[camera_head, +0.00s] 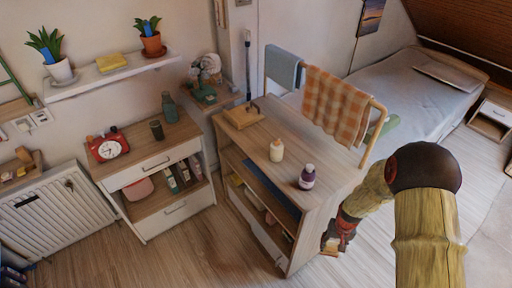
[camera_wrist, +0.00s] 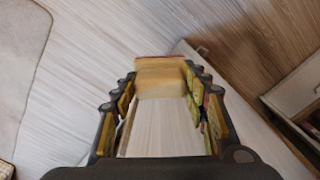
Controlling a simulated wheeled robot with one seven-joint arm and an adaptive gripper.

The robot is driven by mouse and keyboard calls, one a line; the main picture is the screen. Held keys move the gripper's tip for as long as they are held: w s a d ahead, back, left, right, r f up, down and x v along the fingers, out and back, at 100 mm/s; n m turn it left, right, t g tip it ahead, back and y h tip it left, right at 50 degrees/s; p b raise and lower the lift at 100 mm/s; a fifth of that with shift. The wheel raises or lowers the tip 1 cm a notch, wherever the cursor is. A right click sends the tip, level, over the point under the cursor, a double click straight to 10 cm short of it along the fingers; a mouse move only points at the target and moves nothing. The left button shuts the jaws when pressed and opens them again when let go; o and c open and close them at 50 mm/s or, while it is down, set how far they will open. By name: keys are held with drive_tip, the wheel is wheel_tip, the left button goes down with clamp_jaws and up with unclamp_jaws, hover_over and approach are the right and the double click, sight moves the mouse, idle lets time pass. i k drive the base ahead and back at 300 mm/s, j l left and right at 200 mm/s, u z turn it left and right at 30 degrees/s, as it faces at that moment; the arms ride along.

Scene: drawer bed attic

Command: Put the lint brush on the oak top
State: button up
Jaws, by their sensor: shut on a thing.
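My gripper (camera_head: 334,240) hangs low beside the right side of the wooden cabinet, below its top. In the wrist view my gripper (camera_wrist: 160,100) is shut on a tan, block-like thing (camera_wrist: 160,78), which I take to be the lint brush. Its far end shows between the fingertips; I cannot tell how far it reaches back. In the head view only a small pale end (camera_head: 330,252) shows under the fingers. Two wooden tops are in view: the cabinet's top (camera_head: 290,135) and the left drawer unit's top (camera_head: 135,142). I cannot tell which is the oak top.
A cream bottle (camera_head: 277,150), a purple bottle (camera_head: 307,177) and a wooden block (camera_head: 243,116) stand on the cabinet top. A rail with an orange checked cloth (camera_head: 337,102) borders its far side. A red clock (camera_head: 108,146) stands on the left unit.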

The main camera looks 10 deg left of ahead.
sight(257, 137)
drive_tip(key=i+j, duration=0.1)
drive_tip(key=j, duration=0.5)
drive_tip(key=i+j+z, duration=0.1)
drive_tip(key=j, duration=0.55)
drive_tip(key=i+j, duration=0.15)
drive_tip(key=j, duration=1.1)
drive_tip(key=i+l+z, duration=0.05)
drive_tip(key=i, duration=0.05)
